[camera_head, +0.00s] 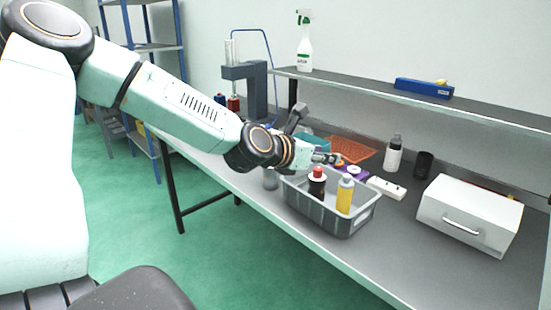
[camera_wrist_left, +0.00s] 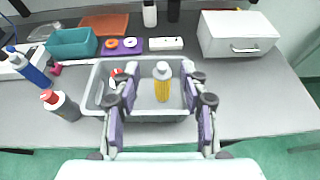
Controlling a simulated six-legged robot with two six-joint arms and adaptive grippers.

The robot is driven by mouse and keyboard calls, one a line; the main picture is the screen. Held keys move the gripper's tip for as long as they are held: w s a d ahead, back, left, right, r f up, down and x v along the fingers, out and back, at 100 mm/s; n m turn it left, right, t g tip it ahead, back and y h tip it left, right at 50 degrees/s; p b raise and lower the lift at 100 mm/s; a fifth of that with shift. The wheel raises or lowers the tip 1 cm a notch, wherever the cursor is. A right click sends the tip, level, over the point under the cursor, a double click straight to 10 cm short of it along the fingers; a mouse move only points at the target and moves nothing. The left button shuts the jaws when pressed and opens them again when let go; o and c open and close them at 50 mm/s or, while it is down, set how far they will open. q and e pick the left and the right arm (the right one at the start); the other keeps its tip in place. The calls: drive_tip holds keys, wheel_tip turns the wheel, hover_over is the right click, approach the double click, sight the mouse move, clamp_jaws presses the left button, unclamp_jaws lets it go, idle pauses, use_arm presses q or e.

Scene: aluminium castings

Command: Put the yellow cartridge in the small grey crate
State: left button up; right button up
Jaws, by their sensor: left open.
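The yellow cartridge (camera_head: 345,196) has a pale grey top and stands upright inside the small grey crate (camera_head: 350,226). It also shows in the left wrist view (camera_wrist_left: 162,88), inside the crate (camera_wrist_left: 148,117). A dark bottle with a red cap (camera_head: 317,185) stands beside it in the crate; in the wrist view a finger mostly hides it. My left gripper (camera_head: 328,157) is above the crate. In the wrist view its open fingers (camera_wrist_left: 158,88) appear on either side of the cartridge, with nothing held between them. My right gripper is not in view.
A teal bin (camera_wrist_left: 72,43), an orange mat (camera_wrist_left: 105,24), a purple plate (camera_wrist_left: 122,48) with rings and a white strip (camera_wrist_left: 166,43) lie behind the crate. A white box (camera_head: 470,213) stands right. Blue (camera_wrist_left: 28,68) and dark (camera_wrist_left: 60,104) bottles stand left in the wrist view.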

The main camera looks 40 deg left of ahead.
use_arm(q)
drive_tip(key=s+d+f+m+g, duration=0.3)
drive_tip(key=s+d+f+m, duration=0.25)
drive_tip(key=f+m, duration=0.4)
drive_tip(key=s+d+f+m+g, duration=0.4)
drive_tip(key=s+f+m, duration=0.25)
drive_tip(key=f, duration=0.55)
drive_tip(key=s+d+f+m+g, duration=0.1)
drive_tip(key=s+f+m, duration=0.3)
drive_tip(key=s, duration=0.5)
drive_tip(key=s+d+f+m+g+y, duration=0.1)
drive_tip(key=s+f+m+g, duration=0.2)
drive_tip(key=s+f+m, duration=0.2)
drive_tip(key=s+d+f+m+g, duration=0.2)
drive_tip(key=s+f+m, duration=0.2)
drive_tip(key=s+m, duration=0.5)
drive_tip(key=s, duration=0.4)
drive_tip(key=shift+f+g+y, duration=0.3)
drive_tip(key=shift+s, duration=0.2)
